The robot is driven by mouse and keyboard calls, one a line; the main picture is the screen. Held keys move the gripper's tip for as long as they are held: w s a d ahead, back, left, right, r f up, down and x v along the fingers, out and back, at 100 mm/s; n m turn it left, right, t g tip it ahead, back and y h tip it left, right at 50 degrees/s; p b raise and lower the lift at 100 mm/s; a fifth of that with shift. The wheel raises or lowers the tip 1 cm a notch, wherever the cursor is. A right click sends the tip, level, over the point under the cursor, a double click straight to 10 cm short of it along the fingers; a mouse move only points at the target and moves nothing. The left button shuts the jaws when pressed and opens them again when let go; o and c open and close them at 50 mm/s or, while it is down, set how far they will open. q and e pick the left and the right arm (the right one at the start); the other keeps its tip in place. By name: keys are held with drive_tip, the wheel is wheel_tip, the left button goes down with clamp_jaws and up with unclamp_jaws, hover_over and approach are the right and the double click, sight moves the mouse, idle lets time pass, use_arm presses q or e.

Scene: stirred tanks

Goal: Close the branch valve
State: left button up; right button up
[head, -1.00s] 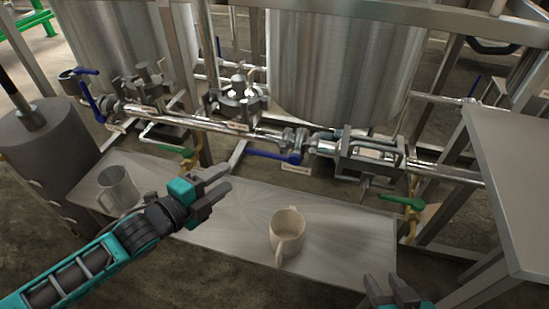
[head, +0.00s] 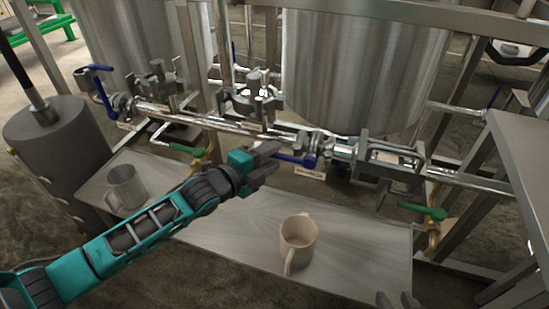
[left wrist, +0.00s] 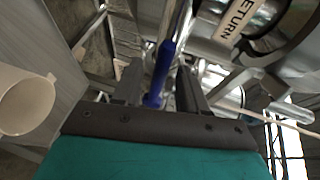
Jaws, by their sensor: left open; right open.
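A valve with a blue lever (head: 300,161) sits on the horizontal steel pipe ahead of me. A small white tag (head: 309,173) beside it is too small to read, so I cannot tell whether this is the branch valve. My left gripper (head: 272,157) is open at the free left end of this lever. In the left wrist view the blue lever (left wrist: 161,72) shows between the two open fingers (left wrist: 158,85); contact cannot be made out. My right gripper (head: 396,300) barely shows at the bottom edge, fingertips only, open.
Green handles (head: 424,211) (head: 186,149) sit on brass fittings. A beige mug (head: 297,240) and a metal mug (head: 125,187) stand on the bench (head: 350,251). A pipe label reading "ETURN" (left wrist: 235,22) shows in the wrist view.

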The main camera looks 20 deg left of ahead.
use_arm(q)
drive_tip(key=shift+x, duration=0.9)
clamp_jaws()
